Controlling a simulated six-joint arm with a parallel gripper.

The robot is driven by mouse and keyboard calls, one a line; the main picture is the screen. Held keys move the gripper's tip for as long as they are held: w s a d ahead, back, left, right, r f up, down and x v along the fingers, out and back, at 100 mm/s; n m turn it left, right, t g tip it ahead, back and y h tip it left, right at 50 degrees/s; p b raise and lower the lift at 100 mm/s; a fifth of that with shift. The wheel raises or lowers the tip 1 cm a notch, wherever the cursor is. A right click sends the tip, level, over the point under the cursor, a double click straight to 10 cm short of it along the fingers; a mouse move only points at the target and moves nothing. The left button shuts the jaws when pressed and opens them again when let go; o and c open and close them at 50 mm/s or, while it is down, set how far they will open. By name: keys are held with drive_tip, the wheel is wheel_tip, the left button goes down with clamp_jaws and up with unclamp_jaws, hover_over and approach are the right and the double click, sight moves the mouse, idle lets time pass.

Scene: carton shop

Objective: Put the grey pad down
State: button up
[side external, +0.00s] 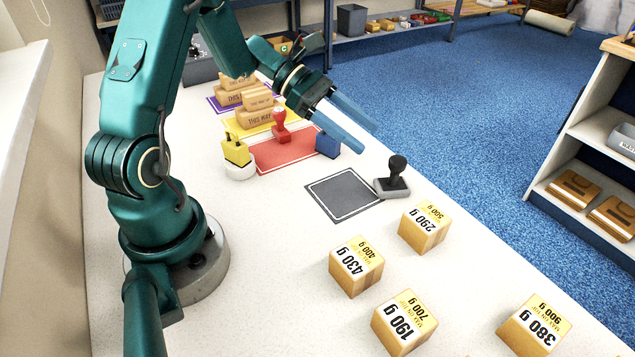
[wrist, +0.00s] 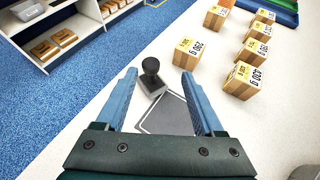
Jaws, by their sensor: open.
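A small grey pad (side external: 392,190) with a black-knobbed stamp (side external: 397,168) upright on it stands on the white table, by the right corner of a flat dark grey square (side external: 343,194) with a white outline. In the wrist view the pad (wrist: 154,87) and stamp (wrist: 151,66) appear between the fingers, beyond the square (wrist: 168,116). I cannot tell whether pad and square touch. My gripper (side external: 367,139) is open and empty, with blue fingers, above the table and short of the pad. In the wrist view my gripper (wrist: 159,73) shows both fingers apart.
Weight-marked cartons, such as the 290 g one (side external: 425,227), stand in front of the square. A red mat (side external: 287,148), a red stamp (side external: 280,127), a yellow stamp (side external: 236,152) and a blue block (side external: 327,146) are behind it. Shelves (side external: 590,165) stand across the blue floor.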

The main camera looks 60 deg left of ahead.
drive_tip(key=s+d+r+m+g+y, duration=0.3)
drive_tip(key=s+d+r+m+g, duration=0.15)
drive_tip(key=s+d+m, duration=0.45)
drive_tip(key=s+a+r+m+t+y, duration=0.1)
drive_tip(key=s+a+m+t+y, duration=0.2)
drive_tip(key=s+m+y, duration=0.4)
drive_tip(key=s+m, duration=0.1)
drive_tip(key=m, duration=0.6)
drive_tip(key=shift+a+r+m+y, duration=0.25)
drive_tip(key=shift+r+m+y, duration=0.05)
drive_tip(key=shift+r+m, duration=0.1)
